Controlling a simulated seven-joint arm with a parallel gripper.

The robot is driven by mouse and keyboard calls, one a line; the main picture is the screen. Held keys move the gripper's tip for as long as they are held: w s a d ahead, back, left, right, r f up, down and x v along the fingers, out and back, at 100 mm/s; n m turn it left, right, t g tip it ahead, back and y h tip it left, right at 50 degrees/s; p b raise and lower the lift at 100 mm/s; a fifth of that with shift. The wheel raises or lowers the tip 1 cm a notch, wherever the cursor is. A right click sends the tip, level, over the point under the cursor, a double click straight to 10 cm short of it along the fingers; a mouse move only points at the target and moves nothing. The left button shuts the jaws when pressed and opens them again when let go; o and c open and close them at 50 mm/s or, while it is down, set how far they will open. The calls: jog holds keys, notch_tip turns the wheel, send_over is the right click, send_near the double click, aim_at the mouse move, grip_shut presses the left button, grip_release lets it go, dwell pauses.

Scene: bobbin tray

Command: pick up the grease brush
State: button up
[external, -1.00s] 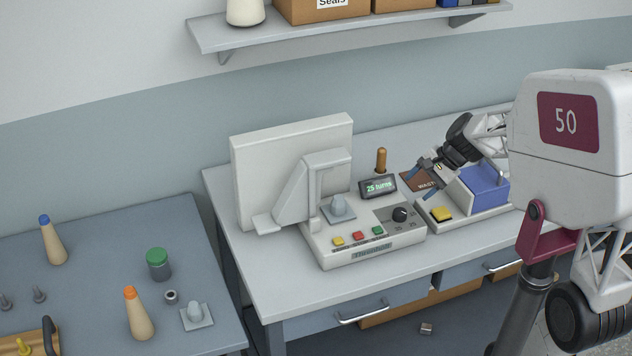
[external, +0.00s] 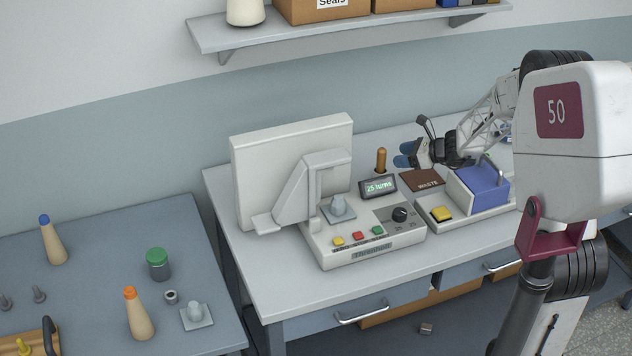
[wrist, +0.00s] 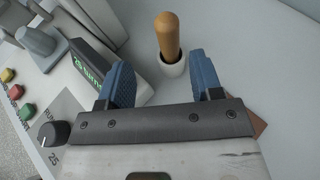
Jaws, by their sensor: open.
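The grease brush shows as a wooden handle (external: 381,160) standing upright behind the display of the winder on the bench. In the wrist view the handle (wrist: 167,36) stands in a small white holder (wrist: 173,68); its lower end is hidden inside. My gripper (wrist: 161,78) is open and empty, its two blue fingers spread. The handle lies just beyond the fingertips, roughly centred between them, and is not gripped. In the external view my gripper (external: 407,154) is to the right of the handle, with its fingers pointing toward it.
The winder (external: 365,240) with its buttons, knob and tilted display (external: 378,187) is beside the brush. A large grey-white panel (external: 290,165) stands to the left. A brown WASTE plate (external: 422,181) and a blue block (external: 482,188) lie to the right. Bare bench shows behind the brush.

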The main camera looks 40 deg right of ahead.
aim_at(357, 165)
jog(key=shift+w+d+f, duration=0.2)
jog(key=shift+w, duration=0.1)
jog(key=shift+x, duration=1.25)
jog(key=shift+w+a, duration=0.1)
jog(key=shift+x, duration=2.5)
jog(key=shift+w, duration=0.1)
jog(key=c, duration=1)
